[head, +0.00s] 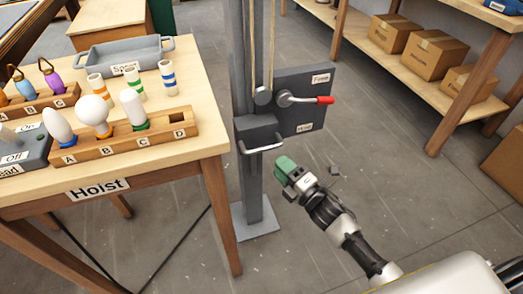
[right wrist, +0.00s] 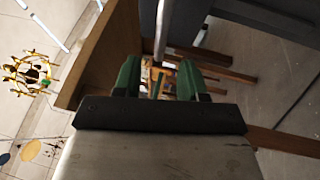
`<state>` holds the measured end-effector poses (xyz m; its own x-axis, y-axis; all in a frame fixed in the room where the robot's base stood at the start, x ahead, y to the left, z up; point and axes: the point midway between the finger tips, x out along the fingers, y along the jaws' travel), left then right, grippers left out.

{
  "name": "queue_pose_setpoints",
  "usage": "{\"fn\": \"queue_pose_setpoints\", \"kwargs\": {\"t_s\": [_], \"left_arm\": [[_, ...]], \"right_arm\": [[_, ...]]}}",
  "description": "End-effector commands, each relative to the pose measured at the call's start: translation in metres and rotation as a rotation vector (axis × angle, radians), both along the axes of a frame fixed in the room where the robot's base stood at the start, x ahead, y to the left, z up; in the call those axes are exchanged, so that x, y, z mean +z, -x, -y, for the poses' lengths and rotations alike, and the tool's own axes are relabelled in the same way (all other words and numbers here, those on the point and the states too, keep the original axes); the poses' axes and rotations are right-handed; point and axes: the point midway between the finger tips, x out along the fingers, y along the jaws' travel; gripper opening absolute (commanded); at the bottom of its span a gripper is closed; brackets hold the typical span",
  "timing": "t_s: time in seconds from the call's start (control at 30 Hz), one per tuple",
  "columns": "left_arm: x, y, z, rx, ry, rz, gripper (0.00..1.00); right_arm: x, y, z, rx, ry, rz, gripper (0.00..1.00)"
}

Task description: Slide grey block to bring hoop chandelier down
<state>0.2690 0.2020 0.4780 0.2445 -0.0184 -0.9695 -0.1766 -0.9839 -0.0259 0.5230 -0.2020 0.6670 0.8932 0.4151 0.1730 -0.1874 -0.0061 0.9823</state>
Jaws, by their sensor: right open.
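The grey block (head: 257,128) sits on the upright grey post, with a pale bar handle (head: 262,147) across its front. My right gripper (head: 285,166), with green fingertips, is open and empty, just below and to the right of the handle. In the right wrist view, the open right gripper (right wrist: 158,76) has the pale bar (right wrist: 161,32) ahead of its fingertips, apparently not between them. The gold hoop chandelier (right wrist: 28,72) shows at the left of the right wrist view, seemingly hanging high up. My left gripper is not in view.
A red-tipped lever (head: 305,99) on a dark labelled plate (head: 300,119) stands beside the block. The wooden table (head: 207,150) marked Hoist, with a bulb rack (head: 180,128), is close on the left. A shelf with cardboard boxes (head: 433,54) is behind right. Open floor lies between.

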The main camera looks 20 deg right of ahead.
Motion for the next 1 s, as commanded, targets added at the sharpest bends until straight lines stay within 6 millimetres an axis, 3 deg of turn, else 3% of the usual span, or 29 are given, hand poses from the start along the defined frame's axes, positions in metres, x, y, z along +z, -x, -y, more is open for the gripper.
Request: {"fn": "queue_pose_setpoints", "kwargs": {"t_s": [0.2, 0.4, 0.83, 1.0], "left_arm": [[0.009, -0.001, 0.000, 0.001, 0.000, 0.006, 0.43], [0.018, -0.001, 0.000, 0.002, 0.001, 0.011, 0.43], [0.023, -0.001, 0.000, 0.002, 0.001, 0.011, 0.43], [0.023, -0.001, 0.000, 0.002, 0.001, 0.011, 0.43]], "right_arm": [[0.007, -0.040, -0.018, -0.001, -0.002, 0.000, 0.41], [0.012, -0.065, -0.030, 0.000, -0.003, -0.001, 0.41], [0.013, -0.073, -0.034, -0.001, -0.003, -0.004, 0.41], [0.013, -0.073, -0.034, -0.001, -0.003, -0.004, 0.15]]}}
